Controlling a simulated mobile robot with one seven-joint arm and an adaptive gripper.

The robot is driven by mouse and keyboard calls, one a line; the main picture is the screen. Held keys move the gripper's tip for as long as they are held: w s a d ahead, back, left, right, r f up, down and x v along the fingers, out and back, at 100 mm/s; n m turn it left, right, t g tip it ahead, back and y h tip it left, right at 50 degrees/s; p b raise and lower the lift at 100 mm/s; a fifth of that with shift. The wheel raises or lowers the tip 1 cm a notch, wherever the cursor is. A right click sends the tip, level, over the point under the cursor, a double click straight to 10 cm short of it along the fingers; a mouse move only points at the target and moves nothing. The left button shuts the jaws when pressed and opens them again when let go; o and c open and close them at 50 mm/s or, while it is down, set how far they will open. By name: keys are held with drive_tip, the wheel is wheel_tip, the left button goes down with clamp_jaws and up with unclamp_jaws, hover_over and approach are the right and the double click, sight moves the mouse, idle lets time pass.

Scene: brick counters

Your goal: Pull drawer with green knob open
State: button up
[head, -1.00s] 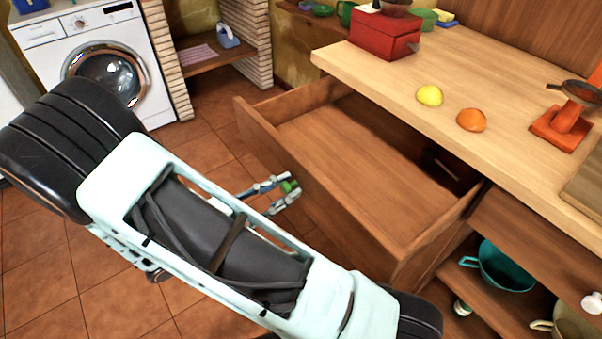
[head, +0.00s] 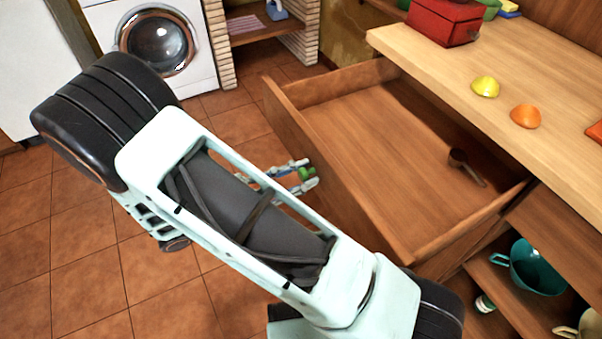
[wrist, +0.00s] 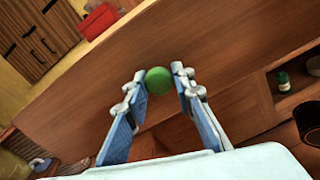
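The wooden drawer (head: 385,150) stands pulled far out from under the counter, and its inside shows in the head view. Its green knob (head: 306,173) is on the outer face of the front panel. My gripper (head: 308,174) is at the knob, with one finger on each side of it. In the wrist view the green knob (wrist: 158,81) sits between the two fingertips (wrist: 158,75), which close on it. A dark ladle-like utensil (head: 460,157) lies in the drawer towards the back.
The counter (head: 470,95) holds a red box (head: 443,22), a yellow fruit (head: 485,87) and an orange fruit (head: 525,116). A teal pot (head: 537,267) stands on a shelf below. A washing machine (head: 160,40) is at the back left. Tiled floor (head: 80,240) lies clear at left.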

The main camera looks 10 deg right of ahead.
drive_tip(key=o, duration=0.4)
drive_tip(key=shift+c, duration=0.2)
drive_tip(key=v, duration=1.2)
drive_tip(key=shift+d+r, duration=0.1)
drive_tip(key=shift+r, duration=0.05)
